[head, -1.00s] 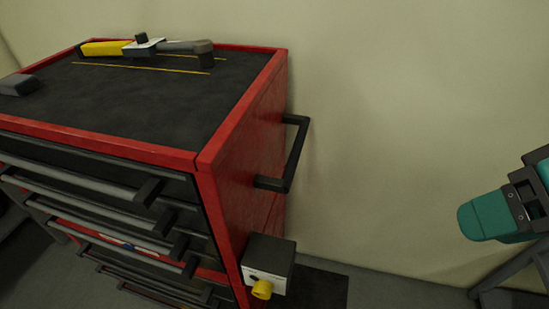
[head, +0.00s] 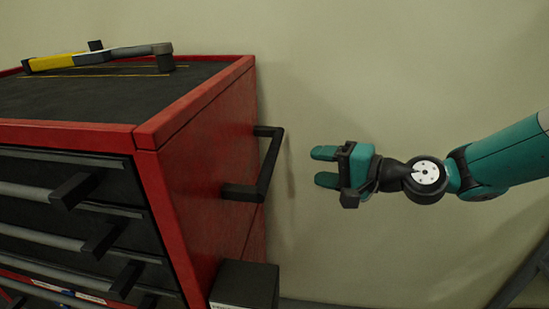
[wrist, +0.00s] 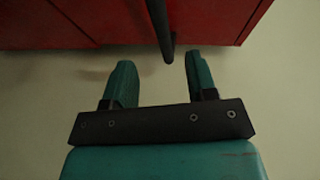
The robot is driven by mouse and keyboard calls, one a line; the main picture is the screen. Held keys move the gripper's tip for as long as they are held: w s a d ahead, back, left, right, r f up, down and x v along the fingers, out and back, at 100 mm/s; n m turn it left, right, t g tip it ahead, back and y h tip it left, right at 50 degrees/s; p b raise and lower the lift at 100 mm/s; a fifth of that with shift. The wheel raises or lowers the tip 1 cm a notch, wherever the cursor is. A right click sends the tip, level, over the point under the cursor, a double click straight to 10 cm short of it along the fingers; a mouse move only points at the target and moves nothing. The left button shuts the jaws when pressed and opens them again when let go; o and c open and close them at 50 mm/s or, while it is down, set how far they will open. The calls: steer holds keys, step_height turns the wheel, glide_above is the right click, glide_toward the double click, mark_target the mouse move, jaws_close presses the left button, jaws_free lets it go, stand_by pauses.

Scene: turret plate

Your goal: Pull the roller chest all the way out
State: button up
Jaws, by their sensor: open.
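The red roller chest (head: 195,172) stands at the left in the head view, with dark drawers on its front. A black side handle (head: 267,170) juts from its right side. My gripper (head: 320,167) is open and empty, to the right of the handle with a gap between them, fingers pointing left at it. In the wrist view the handle (wrist: 161,28) comes down from the red chest side (wrist: 90,22) and its end lies just beyond and between my two fingertips (wrist: 160,65).
A tool with a yellow grip (head: 95,57) lies on the chest's black top. A dark box (head: 245,285) is fixed low on the chest's right side. A pale wall (head: 400,70) runs behind. The space right of the handle holds only my arm.

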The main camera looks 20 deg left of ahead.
mark_target(272, 159)
steer(key=p+x, duration=0.2)
steer(key=x, duration=1)
steer(key=shift+a+f, duration=0.1)
steer(key=shift+a, duration=0.15)
jaws_close()
